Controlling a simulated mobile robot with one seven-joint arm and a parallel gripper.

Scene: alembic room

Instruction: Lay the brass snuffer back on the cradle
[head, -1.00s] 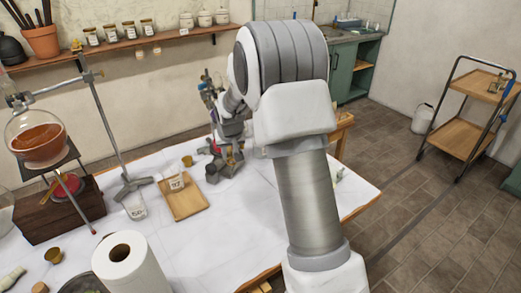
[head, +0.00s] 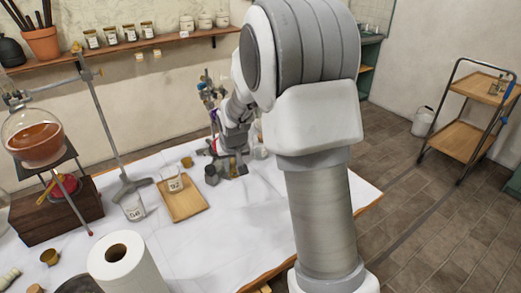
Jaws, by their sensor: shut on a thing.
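My gripper (head: 234,157) is small and far off in the head view, low over the back of the white-covered table, among glassware and small stands. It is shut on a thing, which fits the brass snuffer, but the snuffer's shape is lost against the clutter. I cannot make out the cradle; it may be hidden by my gripper or by the things around it.
A wooden tray (head: 186,208) holding a small beaker (head: 173,181) lies left of my gripper. A dark cup (head: 211,174) stands close beside the gripper. A retort stand, a paper roll (head: 131,272) and a flask of orange liquid (head: 35,142) are further left. The table's middle front is clear.

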